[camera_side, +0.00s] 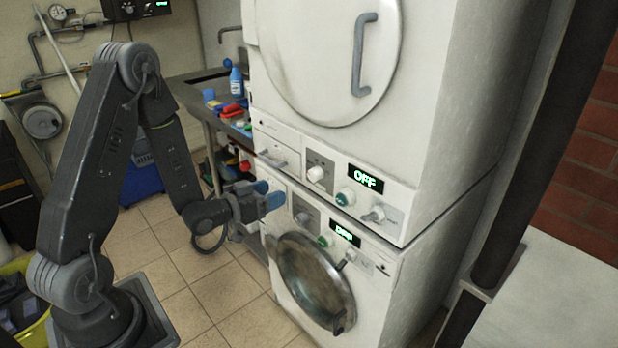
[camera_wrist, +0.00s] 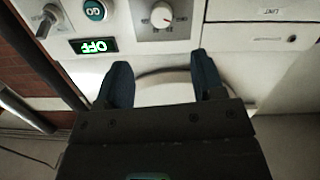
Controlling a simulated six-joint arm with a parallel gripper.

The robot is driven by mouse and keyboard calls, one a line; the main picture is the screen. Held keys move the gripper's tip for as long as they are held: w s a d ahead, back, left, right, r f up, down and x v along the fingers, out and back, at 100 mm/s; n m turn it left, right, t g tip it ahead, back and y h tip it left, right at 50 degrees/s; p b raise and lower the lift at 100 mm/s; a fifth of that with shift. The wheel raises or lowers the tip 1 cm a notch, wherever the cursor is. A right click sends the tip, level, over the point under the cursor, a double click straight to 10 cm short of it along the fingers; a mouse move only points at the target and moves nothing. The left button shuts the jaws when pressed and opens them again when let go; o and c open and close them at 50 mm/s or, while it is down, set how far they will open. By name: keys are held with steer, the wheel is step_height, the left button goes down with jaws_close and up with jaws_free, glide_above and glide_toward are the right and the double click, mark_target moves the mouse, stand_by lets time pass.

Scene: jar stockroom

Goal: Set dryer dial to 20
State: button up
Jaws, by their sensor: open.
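The upper stacked machine (camera_side: 420,90) has a control panel with a white round dial (camera_side: 316,174), beside a drawer that reads LINT in the wrist view (camera_wrist: 272,12). In the wrist view the dial (camera_wrist: 161,16) sits on a grey plate with small marks, too small to read. A display reading OFF (camera_side: 365,179) and a teal GO button (camera_side: 345,197) are beside it. My gripper (camera_side: 268,195) is open and empty, its blue fingers in front of and below the panel's left part, apart from the dial. In the wrist view the dial lies beyond the gap between the fingertips (camera_wrist: 161,62).
A lower machine (camera_side: 375,295) has its own dial (camera_side: 303,218), green button (camera_side: 325,241), display (camera_side: 345,235) and a protruding round door (camera_side: 318,283). A lever switch (camera_side: 374,214) is right of the GO button. A cluttered bench (camera_side: 195,77) stands behind my arm. Tiled floor is open in front.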

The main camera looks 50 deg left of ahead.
mark_target(311, 176)
steer(key=shift+n+t, duration=0.3)
steer(key=shift+t, duration=0.3)
steer(key=w, duration=1.2)
steer(key=shift+w+d+f, duration=0.15)
steer(key=shift+w+f, duration=0.25)
steer(key=shift+c, duration=0.3)
steer(key=c, duration=0.9)
steer(key=shift+o, duration=0.2)
steer(key=shift+m, duration=0.4)
steer(key=m, duration=0.3)
steer(key=shift+m, duration=2.4)
